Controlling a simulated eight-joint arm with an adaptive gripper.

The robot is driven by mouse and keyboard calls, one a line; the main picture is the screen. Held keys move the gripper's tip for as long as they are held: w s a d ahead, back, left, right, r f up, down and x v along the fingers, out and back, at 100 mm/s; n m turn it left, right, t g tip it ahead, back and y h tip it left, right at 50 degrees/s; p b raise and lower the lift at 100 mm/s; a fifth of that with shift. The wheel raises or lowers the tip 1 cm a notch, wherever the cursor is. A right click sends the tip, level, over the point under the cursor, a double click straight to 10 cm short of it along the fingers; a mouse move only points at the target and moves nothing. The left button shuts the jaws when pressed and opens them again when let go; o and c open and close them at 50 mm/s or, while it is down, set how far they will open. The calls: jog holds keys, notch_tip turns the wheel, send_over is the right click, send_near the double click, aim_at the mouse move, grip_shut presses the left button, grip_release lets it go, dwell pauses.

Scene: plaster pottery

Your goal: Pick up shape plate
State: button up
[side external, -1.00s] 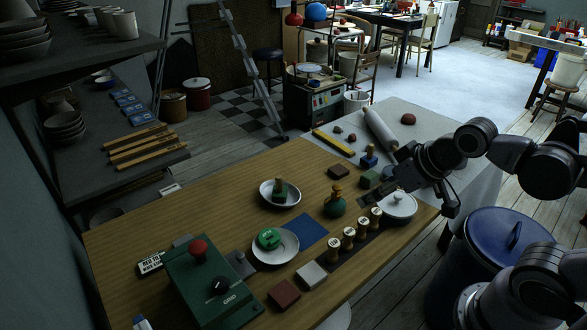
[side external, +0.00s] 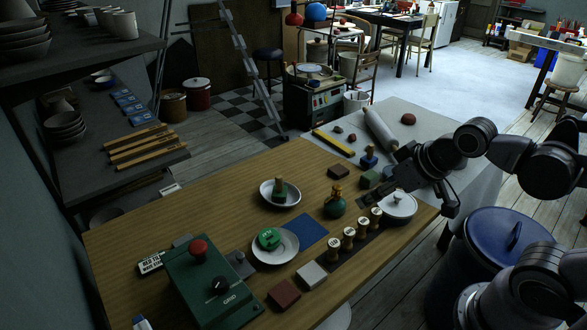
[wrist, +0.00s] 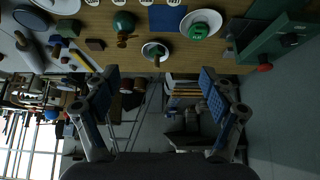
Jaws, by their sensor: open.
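I cannot tell for sure which item is the shape plate. A white round plate (side external: 289,246) on the wooden table bears a green round piece (side external: 268,238); the plate also shows in the wrist view (wrist: 205,14). Behind it a white oval dish (side external: 294,194) holds a green block-like piece (side external: 279,188); this dish also shows in the wrist view (wrist: 147,47). My gripper (side external: 380,188) is at the right side of the table, apart from both. In the wrist view my gripper (wrist: 159,74) is open, with nothing between its fingers.
A blue mat (side external: 307,231) lies beside the plate. A green box (side external: 212,283) with a red knob stands front left. The table's left part is clear.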

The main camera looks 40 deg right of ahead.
jog(key=n+g, duration=0.3)
jog(key=n, duration=1.5)
send_over(270, 238)
jog(key=s, duration=0.2)
notch_tip(270, 238, down, 17)
jog(key=shift+s+d+f, duration=0.1)
jog(key=shift+d+f, duration=0.05)
jog(key=shift+f, duration=0.05)
jog(key=shift+s+x, duration=0.15)
jog(key=shift+x, duration=1.25)
jog(key=shift+s+x, duration=0.15)
jog(key=shift+x, duration=1.2)
jog(key=shift+f, duration=0.1)
grip_shut()
